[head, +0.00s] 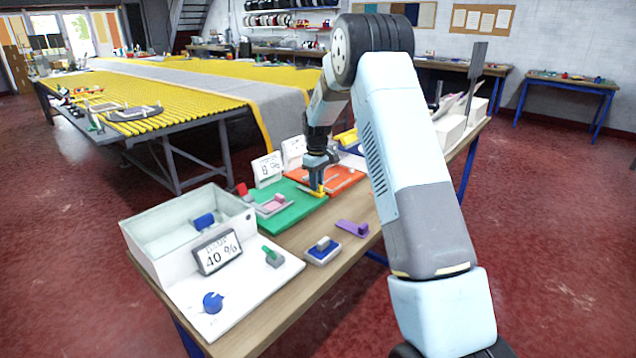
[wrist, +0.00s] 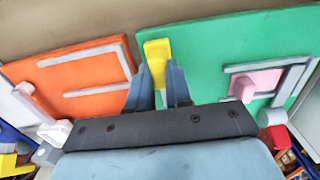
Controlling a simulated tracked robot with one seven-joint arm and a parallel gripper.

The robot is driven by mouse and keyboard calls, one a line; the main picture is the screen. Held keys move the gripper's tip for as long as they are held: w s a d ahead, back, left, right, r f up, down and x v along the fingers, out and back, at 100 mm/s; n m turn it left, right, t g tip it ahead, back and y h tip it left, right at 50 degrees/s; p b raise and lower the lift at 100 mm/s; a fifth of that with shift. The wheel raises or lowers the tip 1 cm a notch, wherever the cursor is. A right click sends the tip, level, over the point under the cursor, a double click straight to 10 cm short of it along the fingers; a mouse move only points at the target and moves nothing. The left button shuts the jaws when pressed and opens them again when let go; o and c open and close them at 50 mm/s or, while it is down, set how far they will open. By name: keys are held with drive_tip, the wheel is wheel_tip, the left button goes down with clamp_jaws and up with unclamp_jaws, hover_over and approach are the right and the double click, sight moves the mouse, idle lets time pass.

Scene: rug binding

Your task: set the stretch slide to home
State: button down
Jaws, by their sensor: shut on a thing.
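My gripper (head: 318,188) points down over the table and is shut on a yellow piece (head: 317,192). In the wrist view the yellow piece (wrist: 157,58) stands between my two fingers (wrist: 159,84), at the edge of a green board (wrist: 205,50) beside an orange board (wrist: 85,72). The green board (head: 290,222) carries a pink block (head: 272,203) in a grey rail frame. The orange board (head: 345,180) carries grey rails. No label marks which piece is the stretch slide. My fingers hide part of the yellow piece.
An "8 %" sign (head: 268,167) stands behind the green board. A white box unit (head: 160,240) with a "40 %" sign (head: 218,252) and a blue knob (head: 213,302) is in front. A blue-topped block (head: 323,250) and a purple piece (head: 352,228) lie on the wooden table.

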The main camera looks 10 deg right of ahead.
drive_tip(key=s+a, duration=0.2)
drive_tip(key=a, duration=0.1)
drive_tip(key=s+a, duration=0.1)
drive_tip(key=a, duration=0.1)
drive_tip(key=shift+s+a, duration=0.1)
drive_tip(key=shift+s, duration=0.25)
drive_tip(key=c, duration=1)
unclamp_jaws()
drive_tip(key=shift+c, duration=0.2)
drive_tip(key=shift+r, duration=0.1)
wheel_tip(320, 180, up, 14)
drive_tip(key=shift+f, duration=0.25)
